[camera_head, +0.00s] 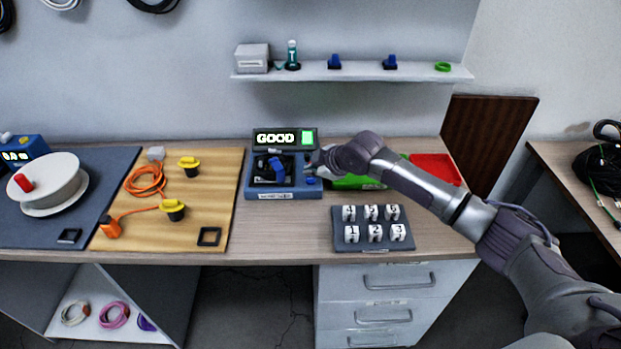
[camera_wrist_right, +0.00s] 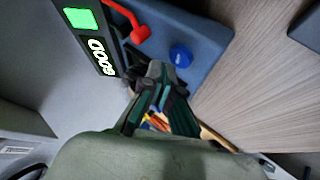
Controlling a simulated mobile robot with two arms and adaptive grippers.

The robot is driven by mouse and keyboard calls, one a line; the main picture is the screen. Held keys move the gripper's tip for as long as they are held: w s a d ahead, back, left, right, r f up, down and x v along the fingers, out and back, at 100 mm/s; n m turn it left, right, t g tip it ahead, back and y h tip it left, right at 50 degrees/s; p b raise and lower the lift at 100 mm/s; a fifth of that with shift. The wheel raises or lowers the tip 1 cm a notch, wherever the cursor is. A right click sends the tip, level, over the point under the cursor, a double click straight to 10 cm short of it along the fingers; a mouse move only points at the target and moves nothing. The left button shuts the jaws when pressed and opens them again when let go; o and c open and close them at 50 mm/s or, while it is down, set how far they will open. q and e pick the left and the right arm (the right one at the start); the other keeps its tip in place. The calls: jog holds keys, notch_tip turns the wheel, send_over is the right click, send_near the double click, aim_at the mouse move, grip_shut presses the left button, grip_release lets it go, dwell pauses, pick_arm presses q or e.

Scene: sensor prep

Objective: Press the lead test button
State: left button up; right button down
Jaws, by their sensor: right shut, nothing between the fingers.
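The lead tester is a blue box (camera_head: 284,191) at the back middle of the bench, with a dark recess holding a blue and black part (camera_head: 272,166). Its display (camera_head: 284,139) reads GOOD beside a lit green square; the display also shows in the right wrist view (camera_wrist_right: 98,58). There, a round blue button (camera_wrist_right: 181,56) and a red bent part (camera_wrist_right: 140,33) sit on the tester. My right gripper (camera_head: 314,164) is shut and empty at the tester's right side. In the wrist view its fingertips (camera_wrist_right: 160,72) are close to the button; I cannot tell whether they touch. My left gripper is not in view.
A green tray (camera_head: 355,183) and a red tray (camera_head: 437,168) lie right of the tester, partly behind my arm. A grey holder with numbered white blocks (camera_head: 351,241) stands in front. A wooden board (camera_head: 222,165) with orange cable and yellow-capped parts lies left. A shelf (camera_head: 350,75) hangs above.

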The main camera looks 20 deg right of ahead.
aim_at(312, 181)
jog(key=shift+r+p, duration=2.35)
jog(key=shift+r, duration=0.25)
jog(key=shift+f, duration=0.1)
